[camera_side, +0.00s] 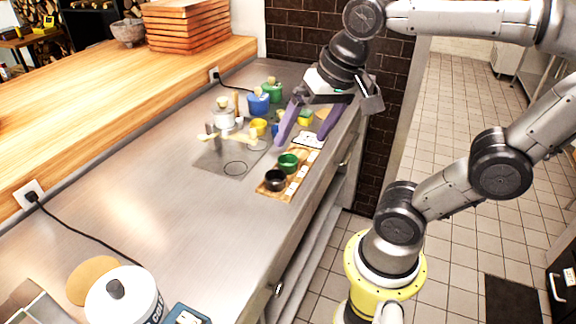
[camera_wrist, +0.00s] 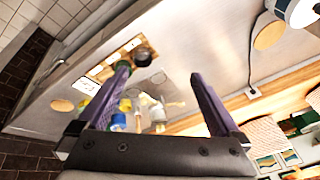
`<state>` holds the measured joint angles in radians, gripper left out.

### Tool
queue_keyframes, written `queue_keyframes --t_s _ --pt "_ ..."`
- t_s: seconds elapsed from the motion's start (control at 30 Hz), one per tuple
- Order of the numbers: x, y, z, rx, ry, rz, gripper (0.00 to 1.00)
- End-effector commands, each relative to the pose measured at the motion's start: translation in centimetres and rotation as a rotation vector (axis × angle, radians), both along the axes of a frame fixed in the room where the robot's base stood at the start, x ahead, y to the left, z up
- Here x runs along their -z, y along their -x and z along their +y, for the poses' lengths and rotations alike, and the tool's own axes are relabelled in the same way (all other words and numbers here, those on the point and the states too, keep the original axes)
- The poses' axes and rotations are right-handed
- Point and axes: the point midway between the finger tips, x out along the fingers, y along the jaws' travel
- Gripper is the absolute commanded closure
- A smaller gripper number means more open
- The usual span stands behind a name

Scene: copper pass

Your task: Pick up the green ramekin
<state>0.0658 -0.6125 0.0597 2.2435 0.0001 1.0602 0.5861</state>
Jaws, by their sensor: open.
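The green ramekin (camera_side: 288,161) is a small round cup on a wooden board (camera_side: 268,190) near the counter's right edge. A black ramekin (camera_side: 276,181) stands just in front of it. My gripper (camera_side: 301,140), with two long purple fingers, is open and empty, above and behind the board; its fingers point down toward the counter. In the wrist view my gripper (camera_wrist: 160,75) has its fingers wide apart. The black ramekin (camera_wrist: 143,57) shows beside the left finger there, and the green ramekin is mostly hidden behind that fingertip.
White labels line the board's right side. Behind are a blue canister (camera_side: 258,104), a green canister (camera_side: 273,88), a yellow cup (camera_side: 259,127) and a white grinder (camera_side: 224,118). A white lidded pot (camera_side: 125,300) stands at the front. The steel counter (camera_side: 160,215) between is clear.

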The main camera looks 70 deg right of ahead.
Motion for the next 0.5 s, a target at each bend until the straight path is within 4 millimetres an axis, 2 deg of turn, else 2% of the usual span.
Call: queue_keyframes --t_s 0.03,0.13,0.3,0.4,0.5 --pt "-0.5 -1.6 -1.0 0.122 -0.035 0.039 0.0" --pt "-0.9 -4.4 -3.2 0.358 -0.097 0.111 0.0" --pt "0.2 -8.6 -8.3 0.697 -0.167 0.23 0.0" --pt "1.7 -10.0 -11.1 0.797 -0.182 0.286 0.0" --pt "3.1 -10.5 -13.1 0.845 -0.191 0.324 0.0"
